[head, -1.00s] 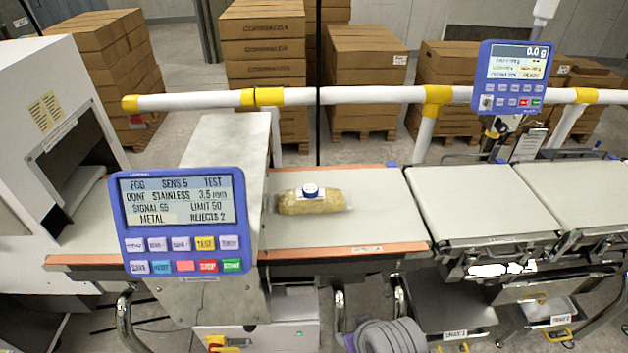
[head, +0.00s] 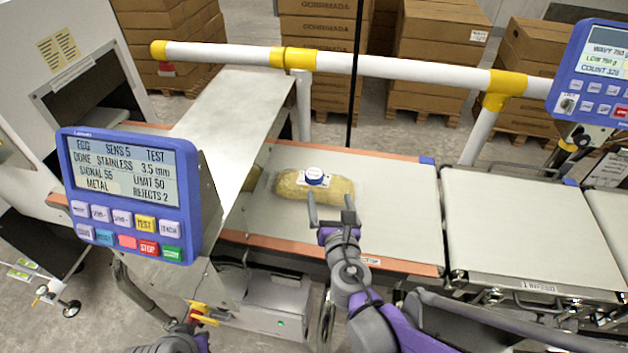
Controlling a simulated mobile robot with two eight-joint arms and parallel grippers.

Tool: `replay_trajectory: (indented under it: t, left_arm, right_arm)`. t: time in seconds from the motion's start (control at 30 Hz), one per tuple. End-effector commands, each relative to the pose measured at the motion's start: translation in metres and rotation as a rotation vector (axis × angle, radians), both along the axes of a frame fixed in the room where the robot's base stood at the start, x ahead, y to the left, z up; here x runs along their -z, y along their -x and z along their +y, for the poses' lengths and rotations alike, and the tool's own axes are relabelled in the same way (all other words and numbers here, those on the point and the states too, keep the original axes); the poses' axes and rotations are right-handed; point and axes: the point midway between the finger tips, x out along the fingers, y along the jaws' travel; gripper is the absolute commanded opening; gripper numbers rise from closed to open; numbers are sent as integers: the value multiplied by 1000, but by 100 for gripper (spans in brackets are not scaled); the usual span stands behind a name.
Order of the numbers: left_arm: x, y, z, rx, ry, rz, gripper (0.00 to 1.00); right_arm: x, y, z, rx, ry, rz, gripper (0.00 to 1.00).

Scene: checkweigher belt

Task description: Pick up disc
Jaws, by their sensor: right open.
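The disc (head: 314,174) is small, with a blue top and a white part below. It lies on top of a clear-wrapped yellowish pack (head: 335,189) on the belt (head: 390,215). My right gripper (head: 329,197) is open and empty, with its two fingers pointing up the picture, just below and right of the disc. The fingers overlap the pack's near edge in the picture; whether they touch it I cannot tell. Part of my left arm shows at the bottom left, but its gripper is out of the frame.
A blue metal-detector panel (head: 125,190) and a grey metal hood (head: 215,125) stand left of the pack. A second pack (head: 252,179) is partly hidden by the hood. A white and yellow rail (head: 400,67) runs behind the belt. Another belt section (head: 510,225) lies to the right.

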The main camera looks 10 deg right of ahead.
Motion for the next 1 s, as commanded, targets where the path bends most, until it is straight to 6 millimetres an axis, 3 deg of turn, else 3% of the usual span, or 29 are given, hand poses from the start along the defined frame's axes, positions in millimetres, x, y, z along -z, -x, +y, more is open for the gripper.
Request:
replay_trajectory:
  t: [0.1,0.2,0.4,0.67,1.0]
  left_arm:
    - [4,1,0,0,0,1,0]
    - [4,1,0,0,0,1,0]
    - [4,1,0,0,0,1,0]
    - [3,1,0,0,0,1,0]
    - [0,0,0,0,0,0,0]
  right_arm:
    - [6,-6,17,-82,162,-13,97]
    - [8,-15,22,-106,218,-19,97]
    - [12,-47,21,-107,223,-19,97]
    - [15,-69,20,-106,221,-18,97]
    - [22,-111,17,-105,219,-18,97]
